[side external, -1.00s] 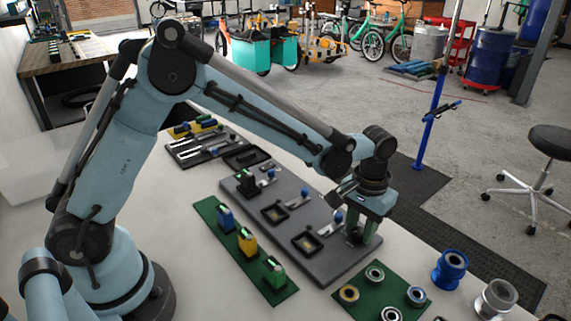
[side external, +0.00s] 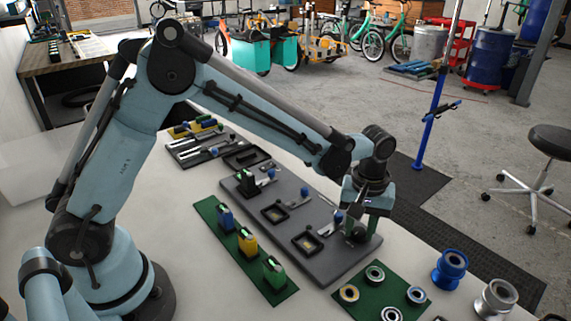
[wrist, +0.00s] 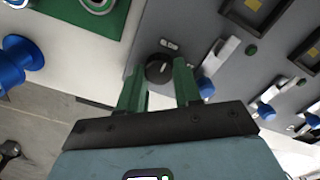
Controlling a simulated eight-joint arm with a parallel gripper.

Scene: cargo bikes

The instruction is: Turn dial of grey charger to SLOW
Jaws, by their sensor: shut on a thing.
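The grey charger (side external: 335,272) is a long dark grey board on the table, with square sockets and blue-knobbed levers. Its round black dial (wrist: 158,69) sits near one end and carries a short white pointer line. My gripper (side external: 357,228) points down over that end. In the wrist view its two green fingers stand on either side of the dial and are shut on it. A small light marking (wrist: 169,45) lies beside the dial, but I cannot read it. The fingers and hand mostly hide the dial in the side view.
A blue-knobbed lever (wrist: 207,87) stands close beside the fingers. A green mat (side external: 207,209) with blue, yellow and green blocks lies left of the charger. Another green mat (side external: 383,287) holds several rings. Blue (side external: 449,270) and silver spools stand at right.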

